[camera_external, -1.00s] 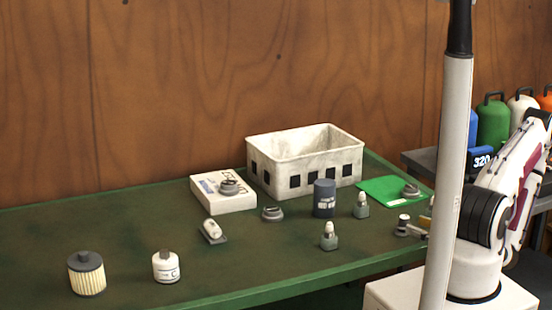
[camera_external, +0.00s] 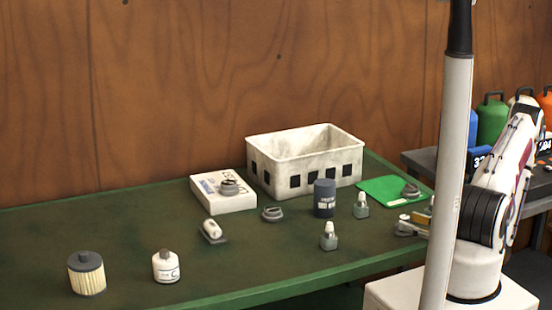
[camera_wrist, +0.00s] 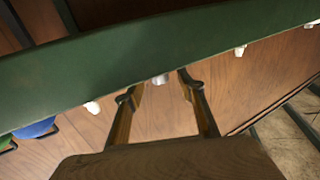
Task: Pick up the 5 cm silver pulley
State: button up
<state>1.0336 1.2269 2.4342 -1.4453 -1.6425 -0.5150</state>
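Several silver-grey pulley-like parts show in the external view. One (camera_external: 229,187) lies on the white box, one (camera_external: 272,213) on the bare table, and one (camera_external: 411,190) on the green mat. I cannot tell which is 5 cm. My gripper (camera_external: 408,225) is at the table's right end, with its fingers pointing left beside a partly hidden grey part. In the wrist view my gripper (camera_wrist: 158,88) has its two fingers apart. A small pale silver thing (camera_wrist: 160,79) shows beyond and between the fingertips; its shape is unclear.
A white crate (camera_external: 305,152) stands at the back, with a dark canister (camera_external: 324,198) in front. Small grey-based bottles (camera_external: 329,237), a white jar (camera_external: 166,267) and a yellow filter (camera_external: 87,273) stand on the green table (camera_external: 120,230). The table's left back area is clear.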

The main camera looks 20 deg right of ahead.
aim_at(405, 217)
jog(key=shift+x, duration=1.75)
jog(key=shift+r, duration=0.1)
grip_shut()
